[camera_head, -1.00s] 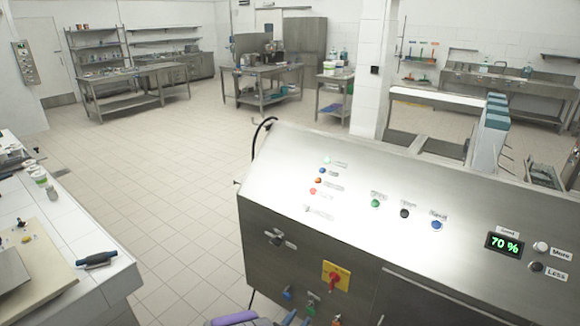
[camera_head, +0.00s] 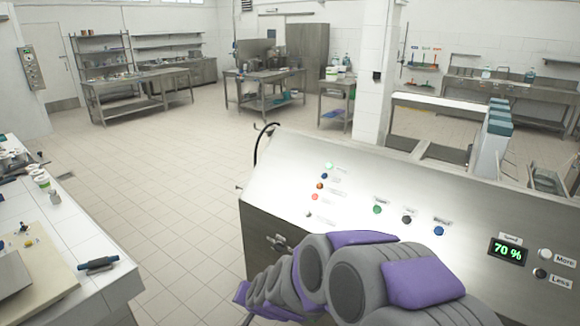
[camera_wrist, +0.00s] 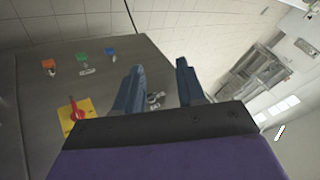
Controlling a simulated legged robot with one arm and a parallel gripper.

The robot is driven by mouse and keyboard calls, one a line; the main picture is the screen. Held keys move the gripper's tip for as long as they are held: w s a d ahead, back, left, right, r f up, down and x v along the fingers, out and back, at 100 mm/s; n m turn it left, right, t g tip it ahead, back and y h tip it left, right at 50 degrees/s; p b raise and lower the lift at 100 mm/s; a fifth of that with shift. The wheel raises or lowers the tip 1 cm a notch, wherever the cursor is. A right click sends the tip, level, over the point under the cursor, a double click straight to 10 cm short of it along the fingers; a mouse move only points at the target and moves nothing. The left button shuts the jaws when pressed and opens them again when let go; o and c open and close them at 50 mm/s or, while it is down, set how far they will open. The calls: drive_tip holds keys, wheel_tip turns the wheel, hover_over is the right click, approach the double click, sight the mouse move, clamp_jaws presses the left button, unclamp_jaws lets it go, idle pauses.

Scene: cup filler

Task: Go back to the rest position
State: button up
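My gripper (camera_wrist: 160,88) shows in the wrist view with its two dark blue fingers apart and nothing between them. It is in front of the machine's side panel, which fills the left of that view. My grey and purple arm covers the lower middle of the head view, in front of the steel control console (camera_head: 290,165); the fingers do not show there. The console's display reads 70 % (camera_head: 508,252), beside the More (camera_head: 545,255) and Less (camera_head: 540,273) buttons. Part of the console's front is hidden behind my arm.
A red and yellow rotary switch (camera_wrist: 76,114) and several coloured buttons are on the panel near my gripper. A white counter (camera_head: 75,235) with a dark-handled tool (camera_head: 98,265) stands at left. The tiled floor (camera_head: 170,190) between counter and console is clear.

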drive_tip(key=s+d+r+n+g+h, duration=0.1)
drive_tip(key=s+d+r+g, duration=0.1)
drive_tip(key=s+d, duration=0.6)
drive_tip(key=s+d+r+n+g+h, duration=0.1)
drive_tip(key=s+d+r, duration=0.4)
drive_tip(key=s, duration=1)
drive_tip(key=s+d+r+g+h, duration=0.2)
drive_tip(key=s+d+g, duration=0.3)
drive_tip(key=s+d, duration=0.6)
drive_tip(key=shift+s+d+r+n, duration=0.35)
drive_tip(key=shift+s+r+n, duration=0.05)
drive_tip(key=shift+s+r, duration=0.3)
